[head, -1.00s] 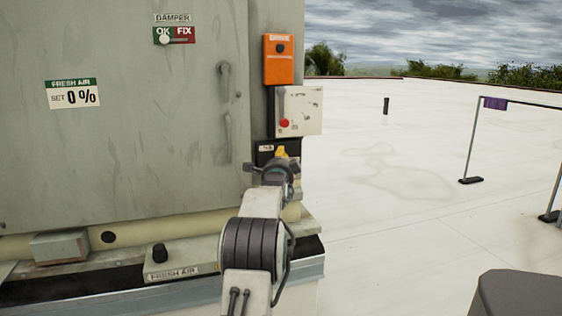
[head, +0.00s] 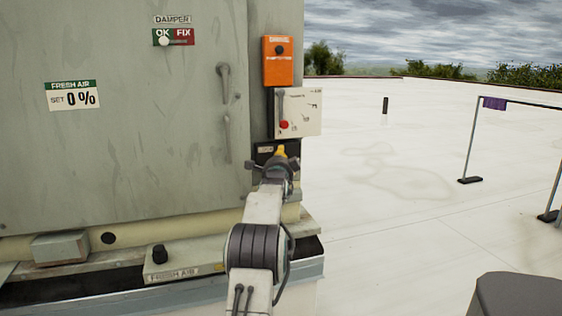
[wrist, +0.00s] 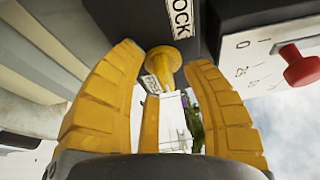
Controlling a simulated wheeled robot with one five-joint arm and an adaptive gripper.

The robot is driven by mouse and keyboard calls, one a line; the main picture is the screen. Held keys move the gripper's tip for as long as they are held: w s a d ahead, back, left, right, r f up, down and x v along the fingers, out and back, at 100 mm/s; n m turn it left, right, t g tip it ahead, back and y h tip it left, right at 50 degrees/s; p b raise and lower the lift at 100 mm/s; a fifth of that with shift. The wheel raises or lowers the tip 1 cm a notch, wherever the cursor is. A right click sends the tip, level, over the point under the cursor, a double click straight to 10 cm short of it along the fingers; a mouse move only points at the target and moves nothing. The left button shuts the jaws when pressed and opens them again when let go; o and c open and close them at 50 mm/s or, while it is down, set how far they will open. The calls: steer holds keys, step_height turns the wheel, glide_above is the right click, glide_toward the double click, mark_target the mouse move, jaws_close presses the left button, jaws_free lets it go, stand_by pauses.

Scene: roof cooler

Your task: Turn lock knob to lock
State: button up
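The yellow lock knob (wrist: 163,60) has a round head and shows near the top middle of the wrist view. It projects from a dark panel (wrist: 222,10) with a white label (wrist: 181,22) reading "OCK".
A white control box (head: 303,112) with a red knob (head: 284,125) is just above the black box. An orange box (head: 278,66) is higher up. The grey cabinet door (head: 130,130) has two handles. A ledge (head: 200,258) bears a black knob (head: 159,254). Open roof lies right.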

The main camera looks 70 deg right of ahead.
jaws_close()
steer(key=shift+f+n+b, duration=0.3)
steer(key=shift+n+b, duration=0.2)
steer(key=shift+b, duration=0.35)
steer(key=shift+n+h+b, duration=0.4)
steer(key=shift+b, duration=0.05)
steer(key=shift+r+n+b, duration=0.25)
steer(key=shift+n+b, duration=0.15)
steer(key=shift+n, duration=0.2)
steer(key=shift+o, duration=0.5)
jaws_free()
